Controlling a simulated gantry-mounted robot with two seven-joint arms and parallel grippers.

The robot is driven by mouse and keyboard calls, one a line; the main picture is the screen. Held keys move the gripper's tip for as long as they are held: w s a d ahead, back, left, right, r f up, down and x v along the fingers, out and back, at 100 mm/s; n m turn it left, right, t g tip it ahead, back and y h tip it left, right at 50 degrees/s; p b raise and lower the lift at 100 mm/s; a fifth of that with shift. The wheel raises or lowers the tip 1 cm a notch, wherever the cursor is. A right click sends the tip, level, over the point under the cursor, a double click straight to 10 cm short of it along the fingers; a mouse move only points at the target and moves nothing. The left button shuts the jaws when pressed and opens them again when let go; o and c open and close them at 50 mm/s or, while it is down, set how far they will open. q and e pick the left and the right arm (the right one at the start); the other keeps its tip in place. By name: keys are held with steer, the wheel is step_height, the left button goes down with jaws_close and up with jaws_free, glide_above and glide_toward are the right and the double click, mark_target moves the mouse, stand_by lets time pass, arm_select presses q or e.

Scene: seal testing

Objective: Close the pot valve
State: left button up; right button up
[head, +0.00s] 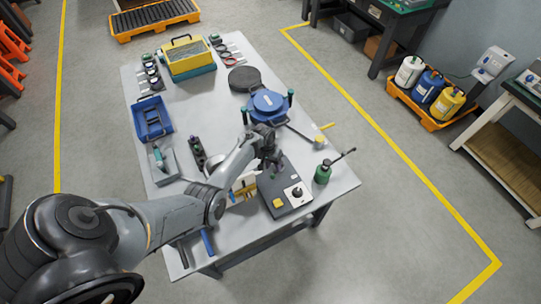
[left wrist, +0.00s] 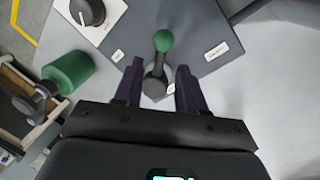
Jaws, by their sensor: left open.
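A dark grey control box (head: 283,208) lies near the front right of the table. A small lever valve (left wrist: 158,66) with a round green knob stands on the box in the left wrist view. In the head view the lever is largely hidden by my left gripper (head: 273,163). In the left wrist view my left gripper (left wrist: 157,82) is open. Its two dark fingers lie on either side of the lever, with the green knob just beyond the tips. Contact cannot be told. The blue pot (head: 266,103) stands behind my gripper. My right gripper is out of view.
A black dial (head: 297,192) on a white plate and a yellow part (head: 278,203) are on the box. A blue tray (head: 152,118) and a yellow case (head: 188,56) are farther off.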

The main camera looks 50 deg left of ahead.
arm_select(q)
step_height(320, 180, up, 8)
steer(key=a+p, duration=0.1)
steer(key=shift+s+a, duration=0.2)
steer(key=shift+s, duration=0.1)
steer(key=shift+f, duration=0.1)
steer(key=shift+c, duration=0.3)
